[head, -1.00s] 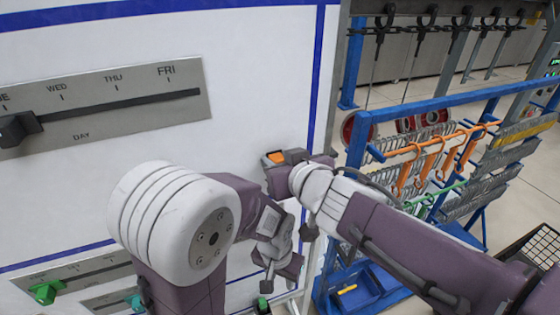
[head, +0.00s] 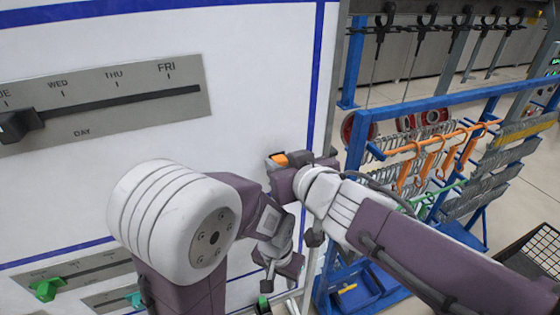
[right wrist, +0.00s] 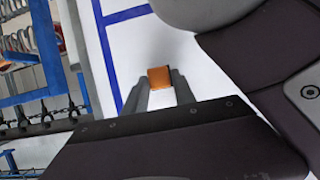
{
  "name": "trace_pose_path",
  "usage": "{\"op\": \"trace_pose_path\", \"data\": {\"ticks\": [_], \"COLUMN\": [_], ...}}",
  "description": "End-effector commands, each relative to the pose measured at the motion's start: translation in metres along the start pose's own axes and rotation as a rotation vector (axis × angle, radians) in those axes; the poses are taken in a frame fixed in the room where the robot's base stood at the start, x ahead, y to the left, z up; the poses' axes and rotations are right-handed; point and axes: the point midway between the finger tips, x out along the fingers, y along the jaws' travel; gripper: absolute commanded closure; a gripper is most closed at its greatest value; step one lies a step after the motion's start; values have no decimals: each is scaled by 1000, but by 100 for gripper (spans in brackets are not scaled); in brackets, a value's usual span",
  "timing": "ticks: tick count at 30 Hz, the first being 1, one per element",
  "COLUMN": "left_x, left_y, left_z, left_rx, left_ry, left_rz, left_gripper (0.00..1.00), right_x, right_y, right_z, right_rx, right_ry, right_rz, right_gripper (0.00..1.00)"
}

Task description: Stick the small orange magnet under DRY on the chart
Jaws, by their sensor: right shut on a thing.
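The small orange magnet (head: 279,159) is between the fingers of my right gripper (head: 284,158), in front of the white chart board (head: 255,60) near its right blue border line. It also shows in the right wrist view as an orange block (right wrist: 159,77) between the two grey fingertips of the right gripper (right wrist: 160,88), which is shut on it. I cannot tell whether the magnet touches the board. My left gripper (head: 279,266) hangs lower, near the board's lower right; its fingers are too small to read. The word DRY is not visible in these views.
A grey DAY slider panel (head: 130,110) with a black knob (head: 18,126) is on the board. Lower panels carry a green knob (head: 46,289) and a teal knob (head: 136,300). A blue rack (head: 450,102) with orange hooks (head: 430,160) stands right of the board.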

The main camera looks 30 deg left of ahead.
Motion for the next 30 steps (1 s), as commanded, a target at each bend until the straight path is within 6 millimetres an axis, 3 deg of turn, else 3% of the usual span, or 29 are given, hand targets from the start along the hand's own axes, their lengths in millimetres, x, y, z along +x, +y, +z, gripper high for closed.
{"op": "trace_pose_path", "data": {"ticks": [30], "left_x": [10], "left_y": [0], "left_z": [0], "left_rx": [0], "left_ry": [3], "left_rz": [0], "left_gripper": [64], "right_x": [-46], "right_y": [-2], "right_z": [20], "right_rx": [-1], "right_ry": [-1], "right_rz": [-4], "right_gripper": [100]}}
